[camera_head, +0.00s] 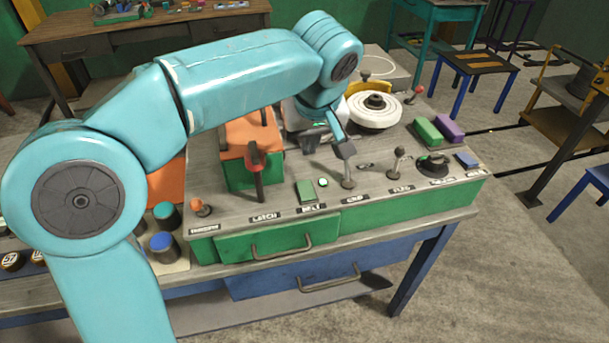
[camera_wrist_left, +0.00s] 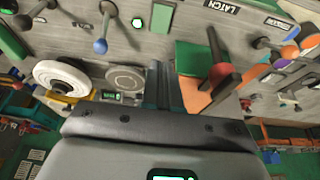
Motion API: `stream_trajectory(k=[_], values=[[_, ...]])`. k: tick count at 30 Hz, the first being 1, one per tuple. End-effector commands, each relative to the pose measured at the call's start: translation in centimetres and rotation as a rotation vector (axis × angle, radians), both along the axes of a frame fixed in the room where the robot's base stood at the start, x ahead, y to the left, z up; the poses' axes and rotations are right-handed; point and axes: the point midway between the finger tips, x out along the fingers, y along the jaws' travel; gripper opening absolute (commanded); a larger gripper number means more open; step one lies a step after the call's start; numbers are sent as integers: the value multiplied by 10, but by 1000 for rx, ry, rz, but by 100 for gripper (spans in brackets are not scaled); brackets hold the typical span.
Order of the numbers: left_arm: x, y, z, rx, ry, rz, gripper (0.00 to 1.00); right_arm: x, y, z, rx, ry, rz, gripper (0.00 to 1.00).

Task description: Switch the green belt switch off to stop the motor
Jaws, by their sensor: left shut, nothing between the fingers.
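The green belt switch (camera_head: 307,191) is a small green block on the sloped front panel, above a BELT label. My left gripper (camera_head: 310,145) is shut and empty, fingers pointing down. It is beyond the switch, apart from it; its height above the bench is hard to judge. Its fingers (camera_wrist_left: 160,68) also show in the wrist view. My right gripper is not in view.
Another lever (camera_head: 399,160) is farther right. A white disc (camera_head: 375,110) sits behind. Green (camera_head: 427,131) and purple (camera_head: 449,129) blocks lie at the right.

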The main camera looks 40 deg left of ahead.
Motion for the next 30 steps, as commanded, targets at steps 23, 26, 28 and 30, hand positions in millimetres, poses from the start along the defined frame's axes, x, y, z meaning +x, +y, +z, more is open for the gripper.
stream_trajectory(k=[23, 26, 28, 30], values=[[25, 28, -123, -1, 4, 0, 0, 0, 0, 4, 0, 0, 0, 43], [25, 28, -125, -1, 2, -1, 0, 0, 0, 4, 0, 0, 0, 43], [25, 28, -125, -1, 2, -1, 0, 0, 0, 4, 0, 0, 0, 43], [25, 28, -125, -1, 2, -1, 0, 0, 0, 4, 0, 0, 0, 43]])
